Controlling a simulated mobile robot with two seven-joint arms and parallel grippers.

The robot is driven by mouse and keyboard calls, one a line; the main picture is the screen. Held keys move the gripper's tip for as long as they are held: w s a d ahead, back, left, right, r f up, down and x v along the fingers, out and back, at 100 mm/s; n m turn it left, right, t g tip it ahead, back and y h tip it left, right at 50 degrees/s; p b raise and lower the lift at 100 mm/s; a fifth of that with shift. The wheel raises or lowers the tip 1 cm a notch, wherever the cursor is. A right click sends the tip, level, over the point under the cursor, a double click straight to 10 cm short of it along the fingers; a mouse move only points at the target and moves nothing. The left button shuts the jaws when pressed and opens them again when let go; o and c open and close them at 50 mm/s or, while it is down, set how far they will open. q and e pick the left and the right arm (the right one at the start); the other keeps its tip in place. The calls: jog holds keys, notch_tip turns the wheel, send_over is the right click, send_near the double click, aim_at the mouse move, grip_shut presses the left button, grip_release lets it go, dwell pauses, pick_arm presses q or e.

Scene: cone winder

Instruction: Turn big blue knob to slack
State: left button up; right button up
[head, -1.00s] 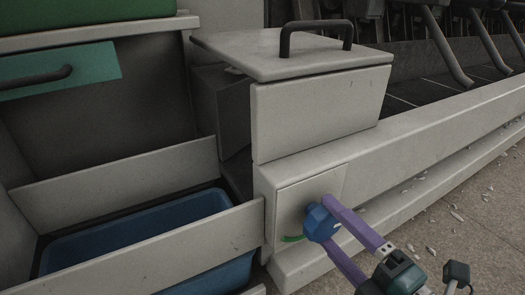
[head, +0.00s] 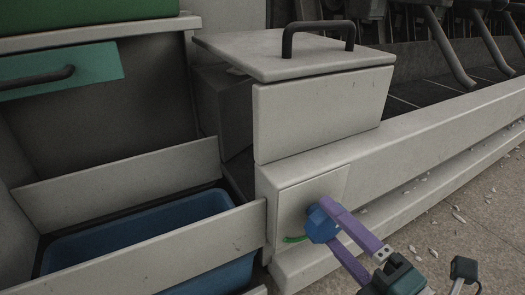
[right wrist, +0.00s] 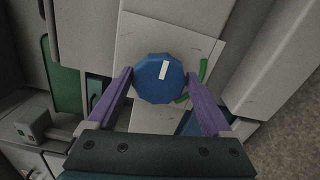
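The big blue knob (head: 319,224) is on the light front panel (head: 292,203) of the machine's low corner. It also shows in the right wrist view (right wrist: 152,88), many-sided, with a white pointer mark. There the mark points up and slightly right. A green arc (right wrist: 203,71) lies on the panel to the knob's right, and the mark does not point at it. My right gripper (head: 330,221) has its purple fingers on opposite sides of the knob, and they look in contact with it. My left gripper is not in view.
A blue bin (head: 140,235) sits in an open-topped compartment at left. A lidded box (head: 320,105) with a dark handle stands above the panel. A long pale rail (head: 430,142) runs off to the right. The floor (head: 480,215) at right has scattered pale scraps.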

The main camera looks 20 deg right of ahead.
jog(key=shift+o, duration=1)
jog(key=shift+s, duration=0.15)
jog(key=s+p, duration=0.2)
jog(key=s, duration=0.7)
jog(key=shift+s+d+p, duration=0.35)
jog(key=shift+d+p, duration=0.05)
jog(key=shift+r, duration=0.1)
